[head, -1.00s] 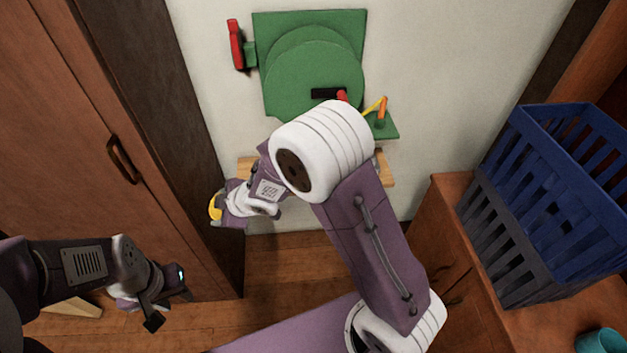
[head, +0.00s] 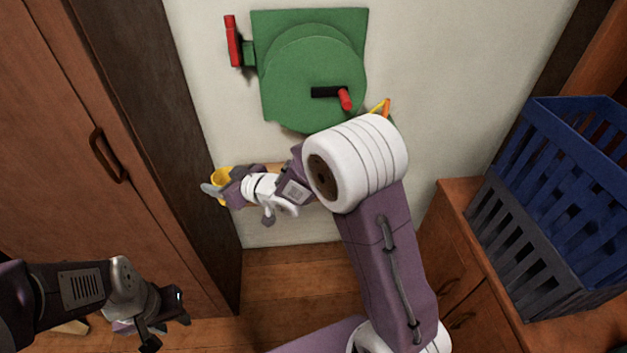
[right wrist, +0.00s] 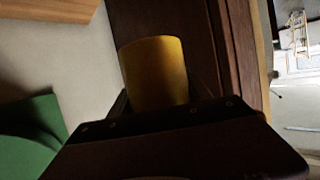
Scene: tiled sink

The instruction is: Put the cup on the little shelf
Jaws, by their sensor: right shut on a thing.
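The yellow cup (head: 222,174) is in my right gripper (head: 213,188), in front of the wall beside the dark door frame. In the right wrist view the cup (right wrist: 154,72) sits between the fingers, its lower part hidden by the gripper body. The little shelf (head: 273,167) is a light wooden board on the wall below the green panel, mostly hidden behind my right arm. It seems to show also at the top left of the right wrist view (right wrist: 50,9). My left gripper (head: 168,331) is open and empty, low at the left.
A green wall panel (head: 310,75) with a disc, a red handle (head: 232,41) and a small red-tipped crank juts out above the shelf. A brown wooden door (head: 80,130) stands left. A blue crate (head: 545,200) sits on the wooden cabinet at right. The floor between is clear.

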